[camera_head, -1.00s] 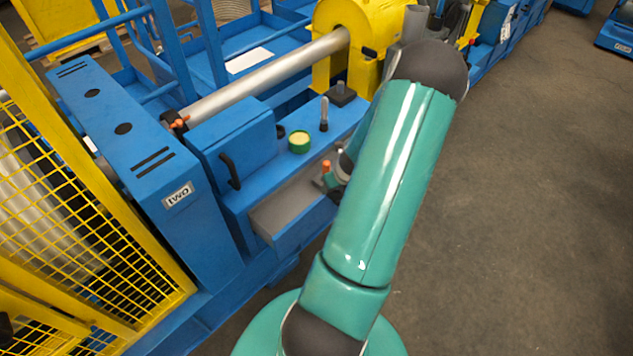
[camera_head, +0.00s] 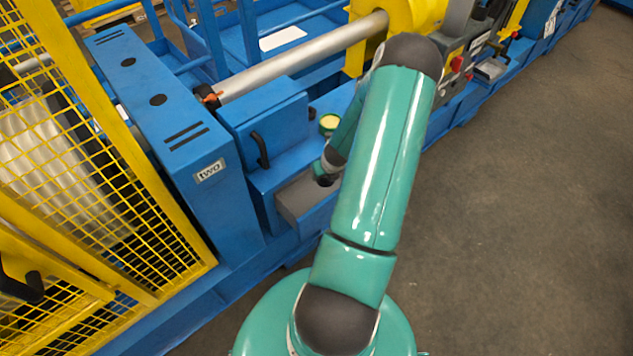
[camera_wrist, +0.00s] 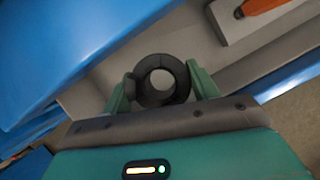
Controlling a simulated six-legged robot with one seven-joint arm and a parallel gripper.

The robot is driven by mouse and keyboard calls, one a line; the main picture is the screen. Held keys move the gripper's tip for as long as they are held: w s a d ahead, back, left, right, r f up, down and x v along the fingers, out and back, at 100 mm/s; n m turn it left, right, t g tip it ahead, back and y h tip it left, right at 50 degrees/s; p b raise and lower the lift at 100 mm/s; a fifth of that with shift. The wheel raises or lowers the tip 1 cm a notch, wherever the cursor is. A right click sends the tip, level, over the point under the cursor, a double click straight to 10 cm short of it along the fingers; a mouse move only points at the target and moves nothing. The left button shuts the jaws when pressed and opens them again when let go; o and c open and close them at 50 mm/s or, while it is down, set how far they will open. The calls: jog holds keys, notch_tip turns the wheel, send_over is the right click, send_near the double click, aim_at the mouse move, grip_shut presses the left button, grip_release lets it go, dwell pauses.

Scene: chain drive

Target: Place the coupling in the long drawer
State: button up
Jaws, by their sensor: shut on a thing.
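The coupling (camera_wrist: 179,74) is a dark, thick ring with a round hole through it. My gripper (camera_wrist: 160,77) is shut on it, one green finger on each side in the wrist view. The long drawer (camera_head: 296,206) is the grey tray standing out of the blue cabinet in the head view, with its right part hidden by my arm. My wrist is at the drawer in that view, and the fingers and coupling are hard to make out there. In the wrist view the coupling is over a grey surface, seemingly the drawer; its height above it is unclear.
A blue box with a black handle (camera_head: 261,149) stands left of the drawer. An orange object (camera_wrist: 262,5) lies on a pale plate at the wrist view's top right. Yellow mesh fencing (camera_head: 90,170) stands left; open floor lies right.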

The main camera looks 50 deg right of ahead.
jog(key=w+f, duration=0.2)
jog(key=f, duration=0.1)
jog(key=shift+w+a, duration=0.3)
jog(key=shift+a, duration=0.05)
jog(key=shift+w+a+f, duration=0.1)
jog(key=shift+w+f, duration=0.1)
jog(key=shift+f, duration=0.8)
jog(key=shift+w+f, duration=0.15)
jog(key=shift+f, duration=0.8)
jog(key=shift+f, duration=0.6)
jog(key=o, duration=1.6)
jog(key=shift+o, duration=0.2)
jog(key=shift+r, duration=0.3)
jog(key=v, duration=1.2)
jog(key=shift+r, duration=0.3)
jog(key=shift+a, duration=0.1)
